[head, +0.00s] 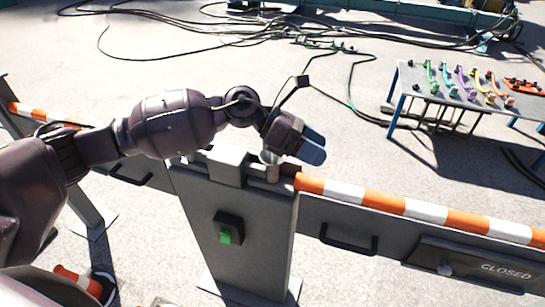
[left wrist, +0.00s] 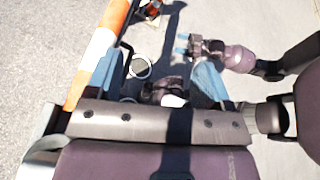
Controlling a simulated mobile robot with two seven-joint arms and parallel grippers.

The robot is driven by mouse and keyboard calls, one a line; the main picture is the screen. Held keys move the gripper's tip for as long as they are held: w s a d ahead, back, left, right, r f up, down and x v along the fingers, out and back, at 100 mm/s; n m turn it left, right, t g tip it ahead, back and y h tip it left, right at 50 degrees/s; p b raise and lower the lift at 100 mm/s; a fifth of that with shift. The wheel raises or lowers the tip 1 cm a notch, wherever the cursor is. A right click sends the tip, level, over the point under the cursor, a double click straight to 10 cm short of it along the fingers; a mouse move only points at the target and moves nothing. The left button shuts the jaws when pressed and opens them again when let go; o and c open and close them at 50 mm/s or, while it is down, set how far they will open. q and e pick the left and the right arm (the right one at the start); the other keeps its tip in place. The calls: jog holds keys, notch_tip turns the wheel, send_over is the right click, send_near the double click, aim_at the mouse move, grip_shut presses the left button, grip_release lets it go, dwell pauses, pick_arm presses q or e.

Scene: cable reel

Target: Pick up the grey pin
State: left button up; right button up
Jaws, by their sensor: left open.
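The grey pin (head: 270,160) looks like a light grey upright cylinder on top of the post, at the left end of the striped barrier. My left gripper (head: 313,148) is just above and beside it, with its blue fingers tilted down to the right. In the left wrist view the left gripper (left wrist: 155,72) is open, its fingers wide apart. A round, pale-rimmed top (left wrist: 140,67), probably the pin's, shows between them, nearer the left finger. I cannot tell whether it touches. My right gripper (left wrist: 183,44) shows small in the left wrist view, its blue tips apart.
The grey post (head: 240,235) carries a green switch (head: 225,234). The orange and white barrier (head: 425,210) runs right above a panel marked CLOSED (head: 480,265). A table (head: 470,98) with coloured handles stands back right. Cables (head: 300,40) lie across the floor behind.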

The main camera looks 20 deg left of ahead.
pick_arm(q)
jog(key=w+a+m+y, duration=0.3)
jog(key=a+y, duration=0.1)
jog(key=a, duration=0.1)
jog(key=m+y, duration=0.2)
jog(key=y, duration=0.3)
send_over(273, 157)
jog(key=a, duration=0.2)
jog(key=shift+w+d+f, duration=0.25)
jog(key=shift+w+f, duration=0.15)
jog(key=shift+p+x, duration=0.5)
jog(key=shift+x, duration=2.35)
jog(key=shift+a+f, duration=0.1)
jog(key=shift+a, duration=0.05)
pick_arm(e)
jog(key=shift+r, duration=0.7)
pick_arm(q)
jog(key=shift+c, duration=0.3)
pick_arm(e)
jog(key=shift+w, duration=0.15)
pick_arm(q)
jog(key=c, duration=0.9)
grip_shut()
pick_arm(e)
jog(key=shift+w+r, duration=0.15)
jog(key=shift+w, duration=0.05)
